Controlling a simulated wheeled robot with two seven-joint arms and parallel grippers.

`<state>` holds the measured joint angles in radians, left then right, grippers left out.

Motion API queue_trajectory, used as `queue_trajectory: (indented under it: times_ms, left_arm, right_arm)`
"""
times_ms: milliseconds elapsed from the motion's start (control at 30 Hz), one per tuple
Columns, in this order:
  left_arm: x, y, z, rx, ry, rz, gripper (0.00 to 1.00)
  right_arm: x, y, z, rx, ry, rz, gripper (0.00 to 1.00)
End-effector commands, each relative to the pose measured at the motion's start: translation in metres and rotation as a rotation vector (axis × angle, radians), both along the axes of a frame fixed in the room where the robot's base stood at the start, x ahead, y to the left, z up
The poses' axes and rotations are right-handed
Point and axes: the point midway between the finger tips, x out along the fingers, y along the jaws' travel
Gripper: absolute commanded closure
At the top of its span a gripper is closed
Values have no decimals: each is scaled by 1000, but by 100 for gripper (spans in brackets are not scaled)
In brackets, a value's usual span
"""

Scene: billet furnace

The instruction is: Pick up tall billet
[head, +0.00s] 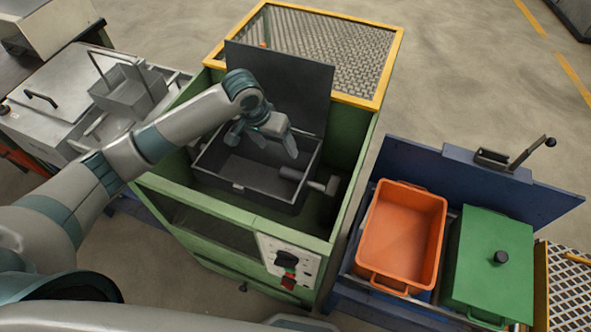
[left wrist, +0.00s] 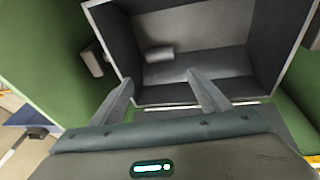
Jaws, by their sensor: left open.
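A short grey cylindrical piece (head: 293,174) shows by the right wall of the dark open box (head: 230,187) in the green furnace cabinet. I cannot tell for sure that it is the tall billet. The left wrist view shows this piece (left wrist: 160,54) lying sideways near the left wall of the box (left wrist: 205,40). My left gripper (head: 264,146) is open and empty, pointing down above the box. In the left wrist view its fingertips (left wrist: 161,78) are spread at the box's near edge, apart from the piece. My right gripper is not in view.
The dark lid (head: 280,85) stands open behind the box. A light grey handle (head: 325,186) sticks out on the box's right. A control panel (head: 290,262) is at the cabinet's front. An orange bin (head: 402,232) and a green-lidded bin (head: 492,262) stand on the right.

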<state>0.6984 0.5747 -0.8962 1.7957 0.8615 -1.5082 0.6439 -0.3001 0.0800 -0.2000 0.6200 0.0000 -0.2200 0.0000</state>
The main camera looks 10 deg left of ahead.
Motion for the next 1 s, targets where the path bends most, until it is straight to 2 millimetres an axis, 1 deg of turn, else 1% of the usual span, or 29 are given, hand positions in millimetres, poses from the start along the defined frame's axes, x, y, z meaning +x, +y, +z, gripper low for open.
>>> queue_trajectory:
  times_ms: [300, 467, 667, 1000]
  left_arm:
    - [0, 0, -1, 0, 0, 0, 30]
    - [2, -2, -10, 0, 2, 2, 30]
    - [8, -8, -37, 1, 4, 1, 30]
    - [19, -19, -94, 2, 3, 1, 30]
  right_arm:
    - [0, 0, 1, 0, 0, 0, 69]
    - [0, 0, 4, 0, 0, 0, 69]
    - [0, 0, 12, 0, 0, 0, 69]
    - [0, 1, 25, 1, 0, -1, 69]
